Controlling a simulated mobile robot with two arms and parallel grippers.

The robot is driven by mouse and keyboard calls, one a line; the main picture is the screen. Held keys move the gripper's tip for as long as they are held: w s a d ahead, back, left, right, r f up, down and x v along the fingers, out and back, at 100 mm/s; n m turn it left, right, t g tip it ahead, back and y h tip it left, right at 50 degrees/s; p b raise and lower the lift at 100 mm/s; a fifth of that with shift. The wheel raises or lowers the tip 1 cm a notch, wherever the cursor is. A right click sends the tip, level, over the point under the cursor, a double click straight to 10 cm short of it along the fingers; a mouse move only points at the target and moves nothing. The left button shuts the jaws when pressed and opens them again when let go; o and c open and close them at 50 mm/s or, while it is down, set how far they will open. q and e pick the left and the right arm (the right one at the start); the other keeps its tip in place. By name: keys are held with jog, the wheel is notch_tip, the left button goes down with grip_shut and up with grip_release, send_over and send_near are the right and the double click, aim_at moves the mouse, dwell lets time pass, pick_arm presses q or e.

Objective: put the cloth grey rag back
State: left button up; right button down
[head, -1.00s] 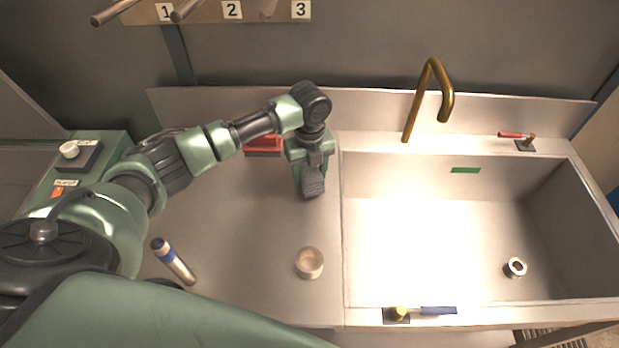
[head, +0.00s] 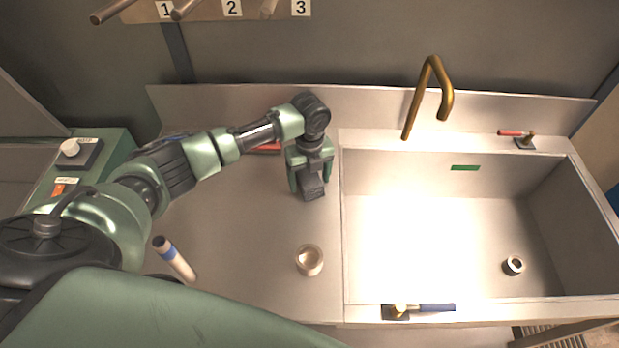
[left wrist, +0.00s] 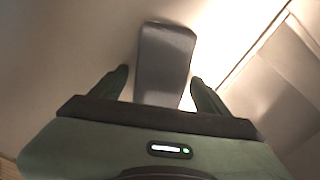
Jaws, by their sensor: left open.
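My left gripper (head: 311,181) points down over the counter left of the sink, its green fingers open. A dark grey, flat piece with rounded corners, which looks like the grey rag (head: 313,192), shows at its fingertips. In the left wrist view the grey rag (left wrist: 165,55) lies in line with the gap between the open fingers (left wrist: 159,76), which stand on either side of it. Whether they touch it cannot be told. My right gripper is not in view.
A steel sink (head: 530,220) with a brass faucet (head: 412,112) is on the right. A round cup (head: 309,260) and a blue-banded tube (head: 175,259) are on the counter. A red item (head: 266,148) is partly hidden behind my arm. Numbered pegs (head: 185,8) are on the wall.

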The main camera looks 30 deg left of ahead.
aim_at(309, 178)
pick_arm(q)
notch_tip(309, 178, up, 12)
jog(key=b, duration=0.2)
jog(key=shift+r, duration=0.2)
dwell(0.4)
